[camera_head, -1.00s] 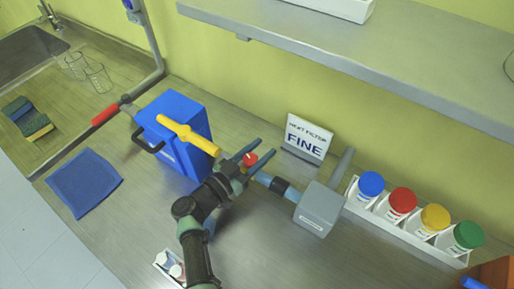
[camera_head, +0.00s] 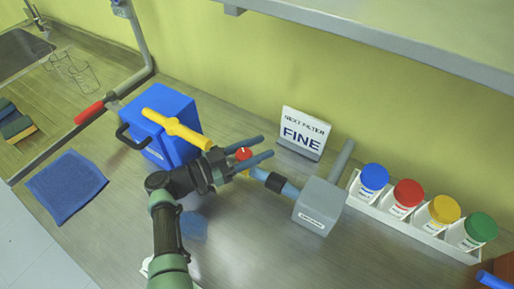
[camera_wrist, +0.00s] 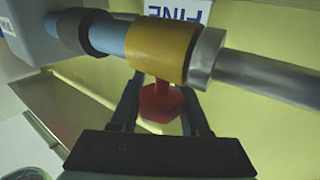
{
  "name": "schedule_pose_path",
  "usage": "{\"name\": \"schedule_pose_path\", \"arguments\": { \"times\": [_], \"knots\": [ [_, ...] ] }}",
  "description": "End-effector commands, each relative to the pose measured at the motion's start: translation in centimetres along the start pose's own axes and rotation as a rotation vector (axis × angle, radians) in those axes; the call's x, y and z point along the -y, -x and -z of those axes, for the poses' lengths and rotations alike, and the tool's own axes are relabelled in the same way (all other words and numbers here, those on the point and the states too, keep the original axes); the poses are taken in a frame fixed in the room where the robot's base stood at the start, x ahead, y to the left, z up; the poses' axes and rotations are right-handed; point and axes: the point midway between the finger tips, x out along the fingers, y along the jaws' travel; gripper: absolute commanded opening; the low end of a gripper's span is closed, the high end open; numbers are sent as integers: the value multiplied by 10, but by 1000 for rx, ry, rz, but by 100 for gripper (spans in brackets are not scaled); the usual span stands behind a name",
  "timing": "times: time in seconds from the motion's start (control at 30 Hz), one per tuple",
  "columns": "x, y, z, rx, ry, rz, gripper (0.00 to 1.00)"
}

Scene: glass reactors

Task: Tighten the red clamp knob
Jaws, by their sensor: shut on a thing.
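The red clamp knob (camera_head: 243,153) sits between the two fingers of my gripper (camera_head: 267,147), and the gripper is shut on it. In the wrist view the red knob (camera_wrist: 160,103) hangs on a short red stem below a yellow clamp collar (camera_wrist: 161,50), with a dark finger on each side. The collar is around a pipe, beside a light metal ring (camera_wrist: 206,58). A blue pipe section with a black band (camera_head: 276,182) runs from the clamp to a grey labelled box (camera_head: 319,207). My gripper hides much of the clamp in the head view.
A "NEXT FILTER FINE" sign (camera_head: 304,132) stands behind. A rack of jars with coloured lids (camera_head: 415,226) is at right. A shelf (camera_head: 400,55) overhangs the back. A blue cloth (camera_head: 66,187) lies at left.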

Motion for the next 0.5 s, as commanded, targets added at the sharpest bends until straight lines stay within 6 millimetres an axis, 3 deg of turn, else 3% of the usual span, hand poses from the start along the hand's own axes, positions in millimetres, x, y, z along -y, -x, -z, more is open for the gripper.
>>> {"name": "schedule_pose_path", "arguments": {
  "times": [0.13, 0.17, 0.3, 0.5],
  "knots": [
    [0, 0, -1, 0, 3, 1, 0],
    [0, 0, -1, 0, 3, 1, 47],
    [0, 0, -1, 0, 2, 1, 73],
    [0, 0, 0, 0, 1, 1, 76]
  ]
}}
